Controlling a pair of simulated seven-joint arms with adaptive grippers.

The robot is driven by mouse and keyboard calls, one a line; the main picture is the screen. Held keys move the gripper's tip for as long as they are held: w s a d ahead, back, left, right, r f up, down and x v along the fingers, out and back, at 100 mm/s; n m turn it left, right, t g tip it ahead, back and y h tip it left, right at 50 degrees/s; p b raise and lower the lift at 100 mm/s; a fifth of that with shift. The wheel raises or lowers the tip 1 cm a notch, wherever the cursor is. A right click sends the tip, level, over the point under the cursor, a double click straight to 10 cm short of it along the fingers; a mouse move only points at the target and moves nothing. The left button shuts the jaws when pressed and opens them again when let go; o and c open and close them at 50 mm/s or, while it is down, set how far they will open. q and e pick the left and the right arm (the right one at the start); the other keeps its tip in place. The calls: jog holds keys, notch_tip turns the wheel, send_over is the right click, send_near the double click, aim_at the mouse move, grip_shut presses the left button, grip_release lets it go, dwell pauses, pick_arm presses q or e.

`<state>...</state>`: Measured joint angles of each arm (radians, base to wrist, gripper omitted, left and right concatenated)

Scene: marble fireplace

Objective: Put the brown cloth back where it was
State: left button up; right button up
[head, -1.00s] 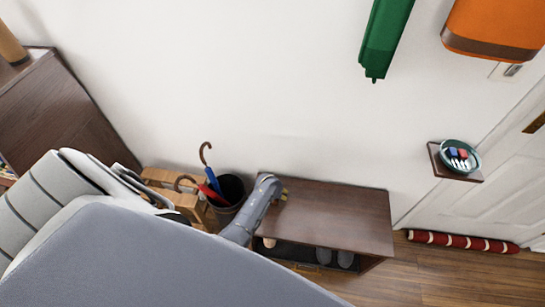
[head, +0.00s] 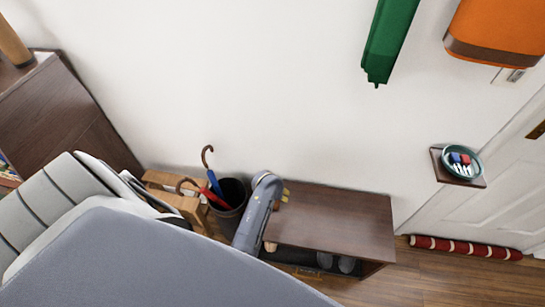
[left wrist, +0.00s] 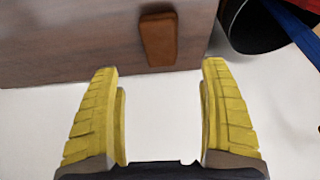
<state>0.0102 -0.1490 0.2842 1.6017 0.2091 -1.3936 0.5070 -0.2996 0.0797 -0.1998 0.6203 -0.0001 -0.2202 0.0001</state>
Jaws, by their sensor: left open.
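A small brown folded piece, which looks like the brown cloth (left wrist: 158,38), lies on the wooden bench top near its wall-side edge in the left wrist view. My left gripper (head: 285,194) is over the left end of the bench. In the left wrist view its yellow fingers (left wrist: 160,75) are apart with nothing between them. The cloth is just beyond the fingertips, roughly centred between them. My right gripper is not in view.
A dark bin (head: 231,192) with umbrellas stands left of the bench, close to my left arm. Shoes (head: 346,264) sit below the bench top. A small wall shelf with a bowl (head: 461,162) is at the right. The bench's right part is clear.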

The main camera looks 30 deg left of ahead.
pick_arm(q)
jog(key=shift+s+d+r, duration=0.1)
jog(key=shift+s+r, duration=0.15)
jog(key=shift+r, duration=0.25)
jog(key=s+r+m+t+y, duration=0.3)
jog(key=s+r+m, duration=0.9)
jog(key=s+r, duration=0.8)
jog(key=s+d+f+n+g+h, duration=0.1)
jog(key=d+f+h, duration=0.1)
jog(key=f, duration=1.4)
jog(key=s+d+f+g+h, duration=0.1)
jog(key=s+d+f+g, duration=0.15)
jog(key=f, duration=1.35)
jog(key=s+f+n+g+h, duration=0.1)
jog(key=s+f+n+g, duration=0.1)
jog(key=s+f, duration=1.7)
jog(key=shift+s+d+f+n+h, duration=0.25)
jog(key=shift+s+f+n+h, duration=0.15)
jog(key=shift+f, duration=0.1)
